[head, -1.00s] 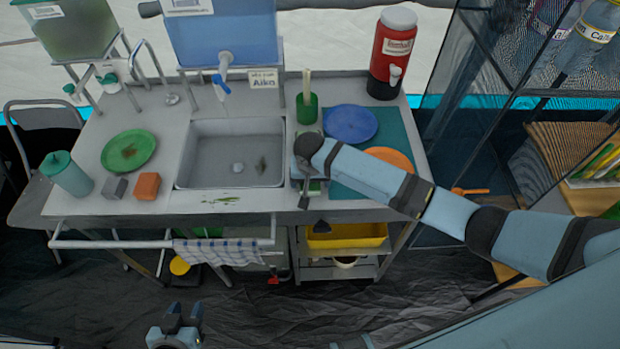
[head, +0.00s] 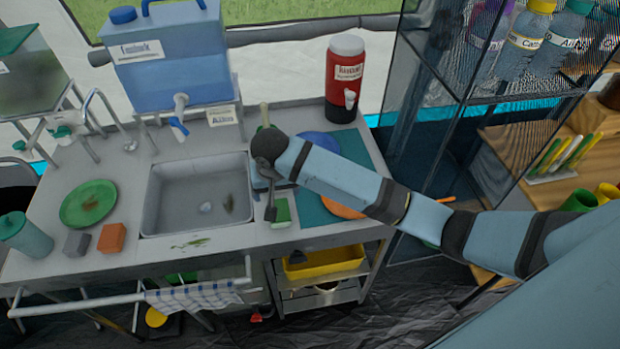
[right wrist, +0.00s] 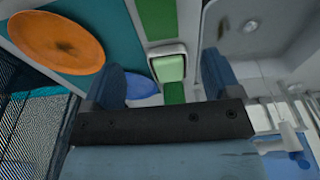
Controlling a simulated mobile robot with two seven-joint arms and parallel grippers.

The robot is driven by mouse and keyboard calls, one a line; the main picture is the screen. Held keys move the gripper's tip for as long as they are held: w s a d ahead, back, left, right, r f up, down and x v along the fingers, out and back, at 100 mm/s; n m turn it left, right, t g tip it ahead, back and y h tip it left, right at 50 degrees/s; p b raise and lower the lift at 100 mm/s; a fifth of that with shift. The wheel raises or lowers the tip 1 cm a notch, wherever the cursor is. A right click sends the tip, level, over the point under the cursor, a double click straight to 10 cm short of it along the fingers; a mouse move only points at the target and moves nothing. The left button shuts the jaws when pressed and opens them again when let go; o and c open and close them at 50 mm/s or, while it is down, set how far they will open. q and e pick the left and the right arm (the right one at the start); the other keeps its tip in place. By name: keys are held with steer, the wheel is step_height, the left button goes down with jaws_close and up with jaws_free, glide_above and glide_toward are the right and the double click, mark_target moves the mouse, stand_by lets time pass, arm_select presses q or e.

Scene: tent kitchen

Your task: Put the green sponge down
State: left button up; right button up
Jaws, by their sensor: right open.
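The green sponge (head: 281,212) lies on the counter's front strip, between the sink and the teal mat. In the right wrist view it appears as a green block with a pale edge (right wrist: 168,68), in line with the gap between my fingers. My right gripper (head: 264,186) points down over the counter, just left of and behind the sponge in the head view. Its two blue fingers stand apart (right wrist: 163,80), with nothing held between them. The right wrist hides part of the counter behind it. My left gripper is out of view.
Blue (head: 320,140) and orange (head: 343,211) plates lie on the teal mat (head: 312,212). A red drink dispenser (head: 344,80) stands behind. An orange block (head: 111,238) and grey block (head: 77,243) sit left of the sink.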

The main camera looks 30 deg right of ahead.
steer(key=s+a+f+y, duration=0.1)
steer(key=f, duration=0.1)
steer(key=s+a+f+n+t, duration=0.1)
steer(key=s+f, duration=0.1)
steer(key=s+f+y, duration=0.1)
steer(key=f, duration=0.1)
steer(key=shift+s+a+f+n+y, duration=0.15)
steer(key=shift+s+a+n+y, duration=0.15)
steer(key=shift+a+n, duration=0.1)
steer(key=s+d+f+n+t, duration=0.1)
steer(key=s+d+f+t, duration=0.1)
steer(key=s, duration=0.4)
steer(key=s+d+f+n+t, duration=0.2)
steer(key=s+t, duration=0.1)
steer(key=s, duration=0.3)
steer(key=s+d+f+n+t+y, duration=0.1)
steer(key=s+d+f+t, duration=0.1)
steer(key=s, duration=0.4)
steer(key=shift+d+n+t, duration=0.2)
steer(key=shift+n+t, duration=0.1)
steer(key=shift+t, duration=0.3)
steer(key=shift+s+d+r+p, duration=0.1)
steer(key=shift+r+p, duration=0.6)
steer(key=shift+p, duration=0.1)
